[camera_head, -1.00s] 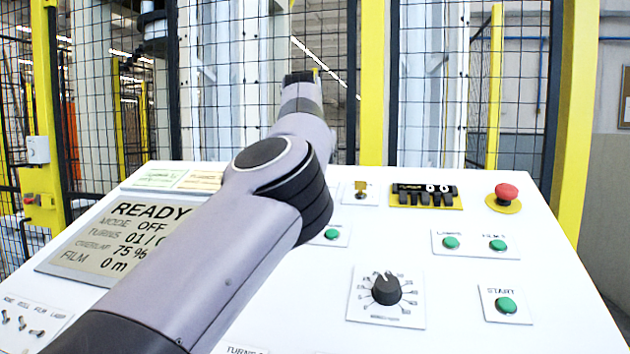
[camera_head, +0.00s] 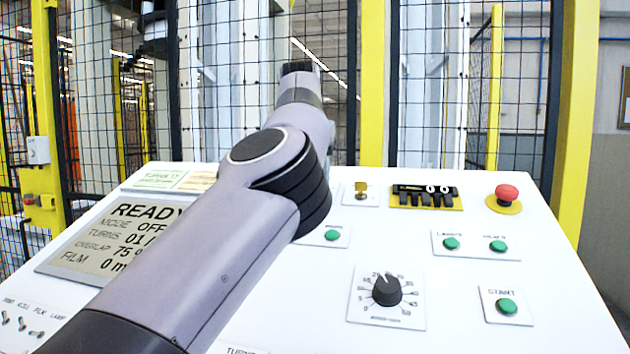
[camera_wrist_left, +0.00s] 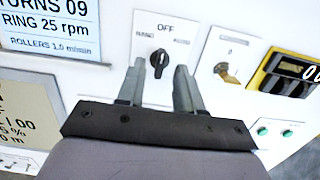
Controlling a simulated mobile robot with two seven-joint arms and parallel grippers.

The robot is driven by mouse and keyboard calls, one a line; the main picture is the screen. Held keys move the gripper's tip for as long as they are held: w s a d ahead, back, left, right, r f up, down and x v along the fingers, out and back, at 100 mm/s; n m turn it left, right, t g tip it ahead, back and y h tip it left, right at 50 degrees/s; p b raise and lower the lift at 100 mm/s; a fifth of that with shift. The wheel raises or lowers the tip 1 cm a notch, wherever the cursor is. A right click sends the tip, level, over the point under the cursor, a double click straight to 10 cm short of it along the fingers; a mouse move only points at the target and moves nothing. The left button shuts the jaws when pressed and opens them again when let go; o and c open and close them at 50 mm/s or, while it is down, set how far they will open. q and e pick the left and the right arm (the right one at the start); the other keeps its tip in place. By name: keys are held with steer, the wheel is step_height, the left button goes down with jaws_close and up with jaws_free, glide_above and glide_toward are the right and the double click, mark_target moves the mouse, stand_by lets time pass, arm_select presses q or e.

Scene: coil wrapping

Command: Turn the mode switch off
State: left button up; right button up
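The mode switch (camera_wrist_left: 158,62) is a black knob on a white plate in the left wrist view. Its handle stands nearly upright under the word OFF, with small labels on either side. My left gripper (camera_wrist_left: 158,80) is open, its two fingers spread below and either side of the knob in that picture. In the head view my left arm hides the switch and the gripper. The display (camera_head: 107,236) there reads READY and MODE OFF. My right gripper is not in view.
A brass key switch (camera_wrist_left: 228,72) sits right of the mode switch, beside a black counter (camera_head: 426,195) on yellow. The red emergency button (camera_head: 506,193), green start button (camera_head: 506,306) and black dial (camera_head: 387,290) lie further right. A mesh fence (camera_head: 420,90) stands behind the panel.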

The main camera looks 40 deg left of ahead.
arm_select(q)
steer(key=v, duration=0.5)
steer(key=shift+s, duration=0.1)
stand_by(0.5)
